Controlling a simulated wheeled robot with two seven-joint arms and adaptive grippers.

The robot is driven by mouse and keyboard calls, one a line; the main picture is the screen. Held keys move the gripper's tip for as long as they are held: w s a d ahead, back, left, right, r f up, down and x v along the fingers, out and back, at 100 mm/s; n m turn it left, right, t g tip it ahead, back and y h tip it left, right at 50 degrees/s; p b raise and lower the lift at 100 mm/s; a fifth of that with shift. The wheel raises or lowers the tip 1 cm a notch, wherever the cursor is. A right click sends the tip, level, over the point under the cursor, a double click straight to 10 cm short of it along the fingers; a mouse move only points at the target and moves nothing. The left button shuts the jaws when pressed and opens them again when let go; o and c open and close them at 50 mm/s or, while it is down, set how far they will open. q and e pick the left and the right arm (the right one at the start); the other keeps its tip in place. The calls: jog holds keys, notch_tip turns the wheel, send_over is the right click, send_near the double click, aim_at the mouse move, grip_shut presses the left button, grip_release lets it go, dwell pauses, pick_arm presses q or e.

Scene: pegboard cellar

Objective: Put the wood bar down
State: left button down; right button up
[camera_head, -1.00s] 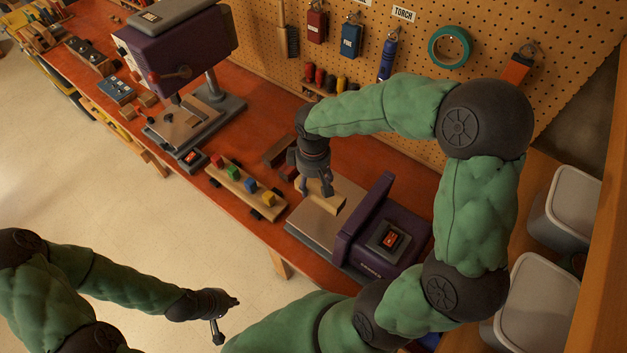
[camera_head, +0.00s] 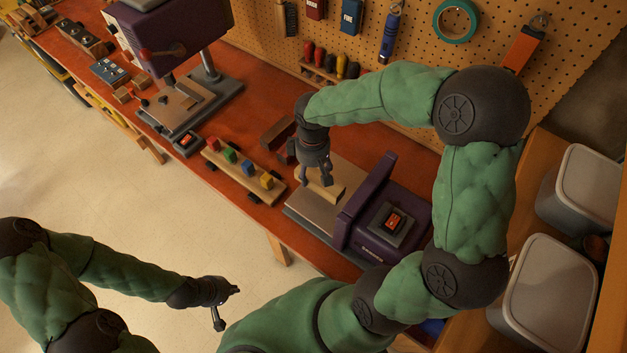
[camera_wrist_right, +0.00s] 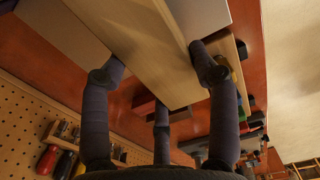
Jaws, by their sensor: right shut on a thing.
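The wood bar (camera_head: 331,196) is a pale block over the light metal plate (camera_head: 310,212) of the purple machine (camera_head: 375,215). My right gripper (camera_head: 316,183) points down and is shut on the bar. In the right wrist view the bar (camera_wrist_right: 150,45) runs between the fingers (camera_wrist_right: 160,75). I cannot tell whether the bar touches the plate. My left gripper (camera_head: 230,308) is over the floor at lower left, away from the bench, fingers spread and empty.
A wooden strip with coloured blocks (camera_head: 243,170) lies left of the plate. A purple drill press (camera_head: 165,40) stands further left on the red bench (camera_head: 255,110). Tools hang on the pegboard (camera_head: 425,45) behind. Grey-lidded bins (camera_head: 548,295) stand at right.

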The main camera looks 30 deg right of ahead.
aim_at(313, 170)
jog(key=shift+f+b, duration=0.3)
jog(key=shift+f, duration=2.1)
jog(key=shift+f, duration=0.15)
jog(key=o, duration=1.3)
jog(key=shift+r, duration=0.25)
notch_tip(313, 170, up, 12)
jog(key=shift+f+p, duration=0.1)
jog(key=shift+p, duration=0.7)
